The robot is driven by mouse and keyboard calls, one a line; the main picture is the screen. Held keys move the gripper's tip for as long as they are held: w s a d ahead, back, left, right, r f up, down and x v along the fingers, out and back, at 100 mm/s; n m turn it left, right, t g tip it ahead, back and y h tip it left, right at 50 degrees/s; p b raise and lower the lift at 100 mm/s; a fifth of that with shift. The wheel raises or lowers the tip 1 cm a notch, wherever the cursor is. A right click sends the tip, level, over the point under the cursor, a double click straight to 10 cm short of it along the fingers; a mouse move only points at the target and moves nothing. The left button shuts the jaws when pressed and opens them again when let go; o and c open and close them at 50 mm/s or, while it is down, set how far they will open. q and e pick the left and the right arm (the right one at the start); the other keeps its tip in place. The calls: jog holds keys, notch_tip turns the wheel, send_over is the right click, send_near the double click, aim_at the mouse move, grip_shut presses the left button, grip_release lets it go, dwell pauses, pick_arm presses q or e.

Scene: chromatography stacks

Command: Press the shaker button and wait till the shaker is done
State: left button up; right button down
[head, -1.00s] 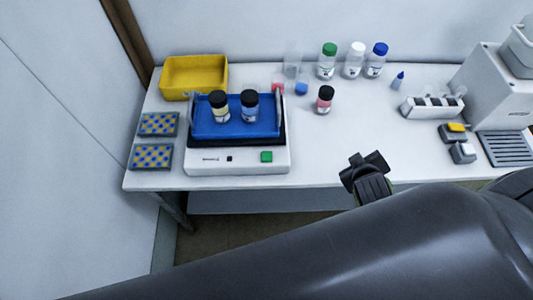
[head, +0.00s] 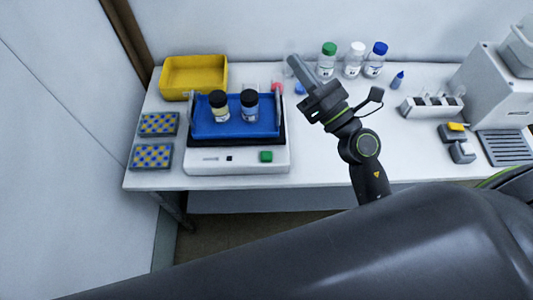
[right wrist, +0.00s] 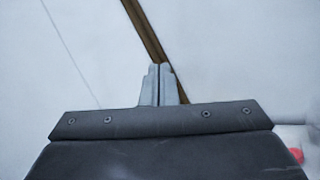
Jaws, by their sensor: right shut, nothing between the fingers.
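The shaker (head: 200,168) has a white base and a blue tray (head: 212,130) on top. Its green button (head: 266,157) is on the front right, beside a small black square (head: 229,158). My right gripper (head: 294,61) is shut and empty, raised over the table right of the shaker and apart from the button. Its fingers, together, also show in the right wrist view (right wrist: 159,72). My left gripper is out of view.
A yellow bin (head: 195,92) stands behind the shaker, and two dotted racks (head: 151,157) lie left of it. Green (head: 328,72), white (head: 353,70) and blue-capped bottles (head: 377,70) stand at the back. A white holder (head: 425,110) is at right. The table's front right is partly clear.

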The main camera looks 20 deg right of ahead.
jog(key=a+f+n+g+y, duration=0.2)
jog(key=a+n+g+y, duration=0.15)
jog(key=n, duration=0.35)
jog(key=n+g+h, duration=0.5)
jog(key=n+g, duration=0.7)
jog(key=n, duration=0.2)
send_over(271, 156)
notch_tip(271, 156, down, 17)
notch_tip(271, 156, down, 8)
jog(key=b, duration=0.5)
jog(key=shift+r+b, duration=0.15)
jog(key=shift+b, duration=0.25)
jog(key=shift+f+b, duration=0.5)
jog(key=shift+f+b, duration=0.4)
jog(key=shift+b, duration=0.2)
